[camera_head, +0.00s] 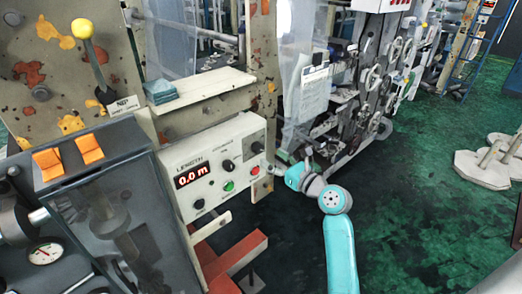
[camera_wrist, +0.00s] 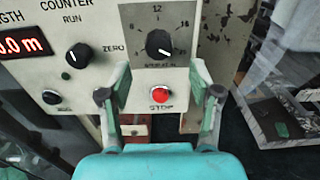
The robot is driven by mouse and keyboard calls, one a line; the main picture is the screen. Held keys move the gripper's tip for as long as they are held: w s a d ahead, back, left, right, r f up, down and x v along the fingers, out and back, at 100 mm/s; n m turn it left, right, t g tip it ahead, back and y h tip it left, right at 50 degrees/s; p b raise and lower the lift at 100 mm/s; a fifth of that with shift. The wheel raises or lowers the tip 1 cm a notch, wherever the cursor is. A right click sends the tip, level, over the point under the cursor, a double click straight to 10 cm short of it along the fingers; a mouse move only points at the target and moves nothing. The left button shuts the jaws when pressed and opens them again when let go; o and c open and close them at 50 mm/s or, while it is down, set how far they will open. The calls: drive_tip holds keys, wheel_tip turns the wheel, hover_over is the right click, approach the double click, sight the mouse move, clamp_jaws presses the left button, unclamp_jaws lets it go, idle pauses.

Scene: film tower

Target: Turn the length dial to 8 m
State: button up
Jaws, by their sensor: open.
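The cream control panel (camera_head: 212,165) carries a red display (camera_head: 192,175) marked LENGTH that reads 0.0 m. A black knob (camera_head: 198,204) sits below the display. A COUNTER knob (camera_wrist: 79,55) is marked RUN and ZERO. A red STOP button (camera_wrist: 159,95) lies below this dial. My gripper (camera_wrist: 160,93) is open and empty, its fingers either side of the STOP button in the wrist view. It also shows at the panel's right (camera_head: 276,172).
A green button (camera_head: 229,186) sits among the knobs. A shelf (camera_head: 197,88) juts above the panel. The green floor (camera_head: 420,190) at the right is mostly clear.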

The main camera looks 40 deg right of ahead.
sight(261, 150)
drive_tip(key=w, duration=0.6)
drive_tip(key=shift+w+a, duration=0.2)
drive_tip(key=c, duration=1.1)
